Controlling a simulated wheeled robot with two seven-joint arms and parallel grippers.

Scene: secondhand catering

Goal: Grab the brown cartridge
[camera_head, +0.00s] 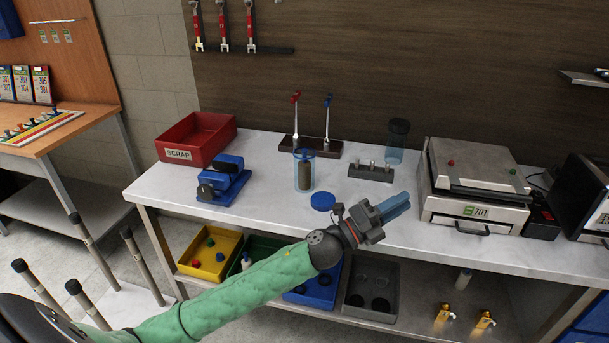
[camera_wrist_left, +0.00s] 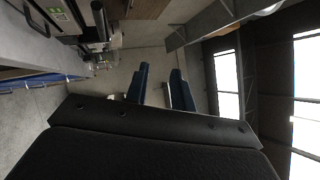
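The brown cartridge (camera_head: 305,178) stands upright inside a clear, blue-tinted housing (camera_head: 297,170) on the white worktop, left of the middle in the head view. A round blue cap (camera_head: 322,201) lies on the worktop just in front of it. My left gripper (camera_head: 402,205) is above the front part of the worktop, to the right of the cartridge and apart from it, pointing right. In the left wrist view its two blue fingers (camera_wrist_left: 158,82) stand apart with nothing between them. The cartridge does not show in that view. My right gripper is not in view.
A red scrap bin (camera_head: 197,139) and a blue device (camera_head: 223,181) stand at the left of the worktop (camera_head: 262,213). A small rack (camera_head: 370,173) and a clear container (camera_head: 397,141) stand behind my gripper. A press-like machine (camera_head: 474,184) is at the right.

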